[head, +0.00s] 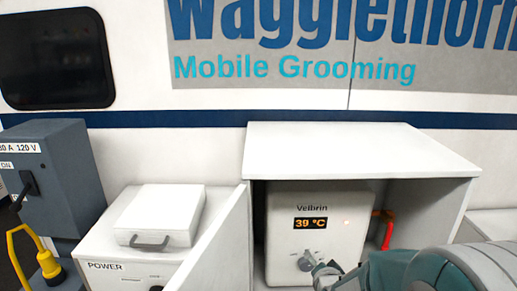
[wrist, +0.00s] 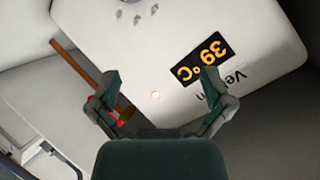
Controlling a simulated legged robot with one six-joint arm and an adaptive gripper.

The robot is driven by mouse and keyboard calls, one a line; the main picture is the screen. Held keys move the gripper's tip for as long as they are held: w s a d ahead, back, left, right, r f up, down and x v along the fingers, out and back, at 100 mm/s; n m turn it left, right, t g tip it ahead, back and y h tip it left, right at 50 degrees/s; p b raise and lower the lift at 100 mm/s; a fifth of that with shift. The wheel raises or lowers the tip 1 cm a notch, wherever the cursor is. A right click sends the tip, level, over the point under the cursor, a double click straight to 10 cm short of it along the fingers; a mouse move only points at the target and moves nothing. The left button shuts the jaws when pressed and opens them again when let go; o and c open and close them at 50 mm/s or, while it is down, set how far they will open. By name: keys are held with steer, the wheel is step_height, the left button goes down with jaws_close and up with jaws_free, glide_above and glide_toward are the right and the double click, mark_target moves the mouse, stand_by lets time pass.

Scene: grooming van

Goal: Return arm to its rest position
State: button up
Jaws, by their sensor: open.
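My gripper (head: 322,270) is in front of the white Velbrin heater (head: 285,225), close to its dial knob (head: 305,262) in the head view. I cannot tell there whether it touches the knob. In the wrist view my gripper (wrist: 160,88) has its two fingers spread wide with nothing between them, in front of the heater (wrist: 220,25). The orange display (head: 311,224) reads 39 °C, and a small light (head: 346,222) glows beside it. My arm covers the lower right of the head view.
The heater sits in an open white cabinet (head: 360,150) with its door (head: 215,245) swung out at left. An orange-red pipe (head: 386,228) is right of the heater. A POWER box (head: 105,265), grey switch box (head: 55,175) and yellow plug (head: 48,265) stand left.

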steer(key=s+r+n+g, duration=0.3)
steer(key=s+r, duration=0.3)
steer(key=s, duration=0.7)
steer(key=s+r+n+g, duration=0.4)
steer(key=s+r+n, duration=0.2)
steer(key=s, duration=0.6)
steer(key=shift+s, duration=0.35)
